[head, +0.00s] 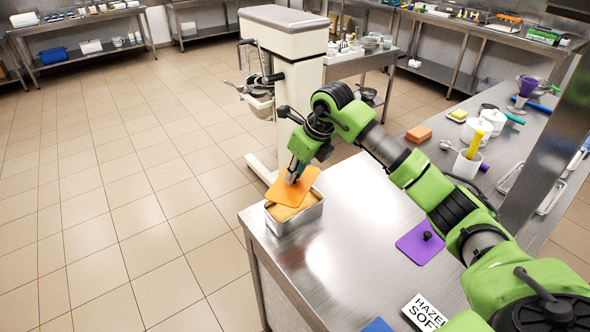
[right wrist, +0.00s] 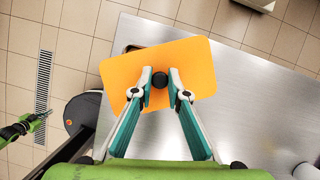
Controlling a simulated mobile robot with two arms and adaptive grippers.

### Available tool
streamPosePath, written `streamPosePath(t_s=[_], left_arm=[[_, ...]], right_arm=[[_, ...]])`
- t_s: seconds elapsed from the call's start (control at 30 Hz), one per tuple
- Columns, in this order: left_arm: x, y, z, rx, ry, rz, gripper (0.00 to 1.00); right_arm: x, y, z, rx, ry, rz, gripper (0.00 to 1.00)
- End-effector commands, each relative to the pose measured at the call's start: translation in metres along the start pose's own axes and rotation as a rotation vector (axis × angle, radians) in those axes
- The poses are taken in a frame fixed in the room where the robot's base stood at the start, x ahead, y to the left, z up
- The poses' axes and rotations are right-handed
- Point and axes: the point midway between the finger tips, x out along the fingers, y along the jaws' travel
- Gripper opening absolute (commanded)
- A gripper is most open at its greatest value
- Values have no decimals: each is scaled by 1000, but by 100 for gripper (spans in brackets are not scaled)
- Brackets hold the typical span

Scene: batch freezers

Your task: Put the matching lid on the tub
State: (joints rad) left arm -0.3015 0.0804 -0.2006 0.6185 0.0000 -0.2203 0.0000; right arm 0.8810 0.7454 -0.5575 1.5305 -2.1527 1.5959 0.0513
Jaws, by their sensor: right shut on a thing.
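The tub (head: 298,222) is an open metal pan with tan contents, near the table's far left corner. My right gripper (head: 293,176) is shut on the black knob of the orange lid (head: 283,192), which also shows in the right wrist view (right wrist: 195,57). The lid is tilted and turned relative to the tub, over it and covering part of its opening. I cannot tell whether it touches the rim. A purple lid (head: 418,247) with a black knob lies on the table. A blue piece (head: 378,325), perhaps another lid, is cut off at the bottom edge.
A white lettered sign (head: 425,312) is on the steel table (head: 345,240). Farther back are an orange block (head: 419,134), white containers (head: 478,131) and a post (head: 545,150). A pale machine (head: 293,70) stands beyond the tub. Table around the purple lid is clear.

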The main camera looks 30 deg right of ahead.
Motion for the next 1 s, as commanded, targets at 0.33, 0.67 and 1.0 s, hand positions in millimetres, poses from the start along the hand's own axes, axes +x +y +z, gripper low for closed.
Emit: streamPosePath(t_s=[0.33,0.67,1.0], left_arm=[[13,0,-2,0,5,0,0],[35,1,-1,-1,5,0,0],[42,1,0,-1,5,0,0]], right_arm=[[19,0,-8,5,1,-1,0],[49,0,-21,3,2,-1,0],[59,0,-25,3,1,-1,0]])
